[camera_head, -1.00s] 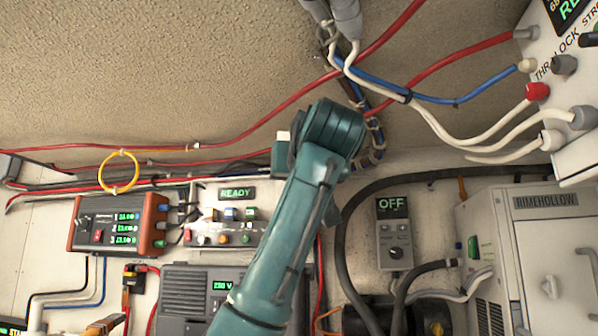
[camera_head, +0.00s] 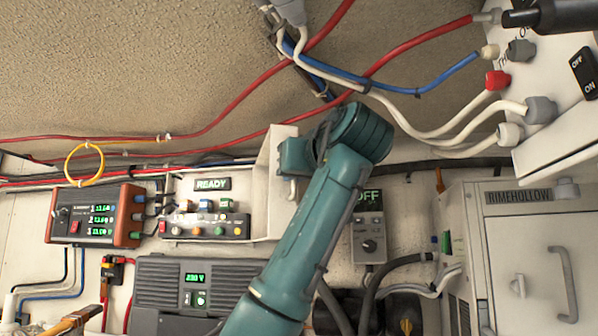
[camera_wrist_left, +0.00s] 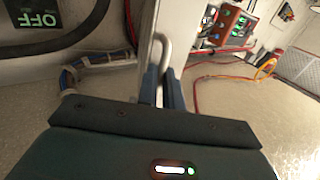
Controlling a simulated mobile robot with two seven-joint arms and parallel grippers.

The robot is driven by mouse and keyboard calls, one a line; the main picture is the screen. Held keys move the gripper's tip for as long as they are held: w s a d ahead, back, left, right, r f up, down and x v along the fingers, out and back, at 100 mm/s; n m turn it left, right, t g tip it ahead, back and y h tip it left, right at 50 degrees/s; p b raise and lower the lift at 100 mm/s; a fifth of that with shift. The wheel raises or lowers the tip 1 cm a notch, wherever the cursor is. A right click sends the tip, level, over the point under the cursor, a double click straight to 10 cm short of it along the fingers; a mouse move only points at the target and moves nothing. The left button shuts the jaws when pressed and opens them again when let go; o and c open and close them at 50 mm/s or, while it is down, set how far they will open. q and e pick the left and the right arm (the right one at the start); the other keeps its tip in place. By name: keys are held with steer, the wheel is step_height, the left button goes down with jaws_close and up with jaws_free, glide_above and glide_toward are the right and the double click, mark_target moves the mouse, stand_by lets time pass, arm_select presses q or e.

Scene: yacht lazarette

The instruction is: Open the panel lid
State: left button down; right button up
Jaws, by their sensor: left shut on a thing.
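The white panel lid (camera_head: 272,180) stands swung out at the right side of the panel box, and the panel front is uncovered. My left gripper (camera_head: 291,172) is at the lid's outer edge, with my forearm rising from below. In the left wrist view my fingers (camera_wrist_left: 162,92) are shut on the pale lid handle (camera_wrist_left: 163,48), beside the lid's edge (camera_wrist_left: 146,45). The arm hides the area below right of the lid. My right gripper is not in view.
Left of the panel is an orange-ended meter box (camera_head: 95,217); below is a grey 230 V unit (camera_head: 188,290). An OFF switch box (camera_head: 368,238) and a white RIMEHOLLOW cabinet (camera_head: 520,250) stand right. Red, blue and white cables (camera_head: 385,65) cross above my gripper.

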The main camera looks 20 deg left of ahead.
arm_select(q)
steer(key=shift+a+r, duration=0.15)
steer(key=shift+a, duration=0.05)
